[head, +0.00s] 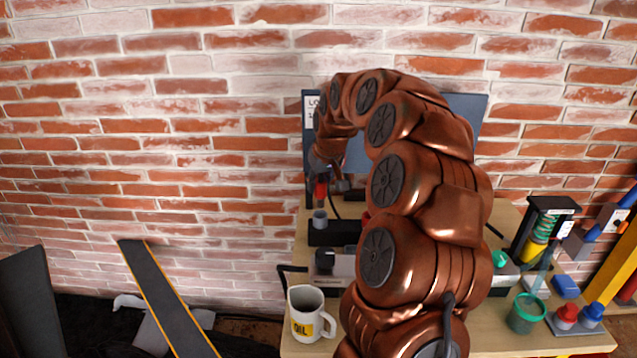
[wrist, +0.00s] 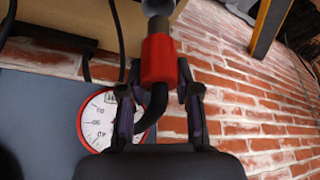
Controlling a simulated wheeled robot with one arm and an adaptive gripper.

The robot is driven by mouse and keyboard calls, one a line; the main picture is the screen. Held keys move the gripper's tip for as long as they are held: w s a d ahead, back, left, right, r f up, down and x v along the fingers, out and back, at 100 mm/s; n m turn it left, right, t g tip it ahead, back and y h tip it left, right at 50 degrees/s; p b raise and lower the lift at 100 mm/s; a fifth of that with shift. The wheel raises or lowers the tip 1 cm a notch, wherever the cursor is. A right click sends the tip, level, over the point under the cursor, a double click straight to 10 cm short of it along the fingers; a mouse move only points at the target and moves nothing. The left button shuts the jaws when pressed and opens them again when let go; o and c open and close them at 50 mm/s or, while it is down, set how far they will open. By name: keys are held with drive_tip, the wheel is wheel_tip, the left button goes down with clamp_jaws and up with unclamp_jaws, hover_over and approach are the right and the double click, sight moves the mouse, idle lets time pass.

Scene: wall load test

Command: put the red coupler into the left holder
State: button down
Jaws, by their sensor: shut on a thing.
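The red coupler (head: 321,189) hangs below my gripper (head: 325,176) in the head view. In the wrist view the coupler (wrist: 159,60) is between the two dark fingers of my gripper (wrist: 160,88), which is shut on it. A black hose (wrist: 153,112) bends away from the coupler. A grey cylindrical piece (head: 319,217), which looks like the left holder, stands on a black block below the coupler in the head view. In the wrist view a grey round part (wrist: 157,7) lies just beyond the coupler's far end; I cannot tell whether they touch.
A dial gauge (wrist: 99,119) with a red rim sits on a grey panel (head: 470,108). A white OIL mug (head: 306,314) stands at the bench's front left. A teal cup (head: 526,313) and a spring device (head: 545,225) stand at right. My arm hides the bench's middle.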

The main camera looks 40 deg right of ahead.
sight(319, 200)
drive_tip(key=shift+f+b, duration=1.9)
drive_tip(key=shift+f, duration=1.1)
idle(2.4)
drive_tip(key=c, duration=0.7)
unclamp_jaws()
drive_tip(key=shift+c, duration=0.2)
drive_tip(key=o, duration=0.5)
drive_tip(key=shift+r, duration=0.15)
drive_tip(key=shift+r+p, duration=1.2)
drive_tip(key=shift+r, duration=2.7)
